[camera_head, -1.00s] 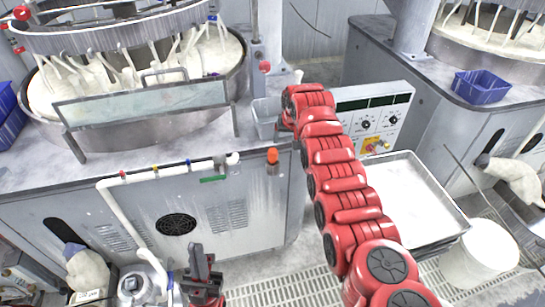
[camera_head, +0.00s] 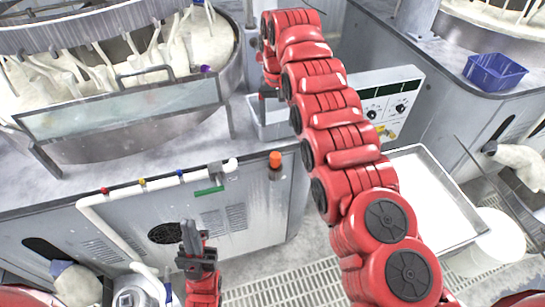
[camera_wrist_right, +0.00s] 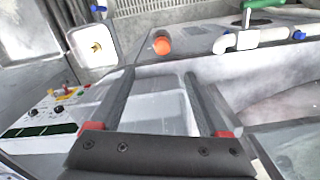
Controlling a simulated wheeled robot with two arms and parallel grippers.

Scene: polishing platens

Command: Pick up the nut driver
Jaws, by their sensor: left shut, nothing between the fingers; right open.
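I cannot make out a nut driver in any view. My right gripper (camera_head: 267,97) is at the far end of the red arm, mostly hidden behind it, over a pale plastic bin (camera_head: 272,128) on the bench. In the right wrist view, my right gripper (camera_wrist_right: 159,74) is open, with two dark fingers apart and nothing gripped between them. The pale bin (camera_wrist_right: 155,108) shows behind and between the fingers; its contents are not clear. My left gripper (camera_head: 190,238) is shut and empty, low in front of the grey cabinet.
A large polishing machine (camera_head: 150,130) stands left of the bin. A control panel (camera_head: 375,100) with knobs stands at its right. An orange-topped button (camera_head: 275,159) and white pipe (camera_head: 160,182) are at the bench's front edge. A blue basket (camera_head: 495,71) sits far right.

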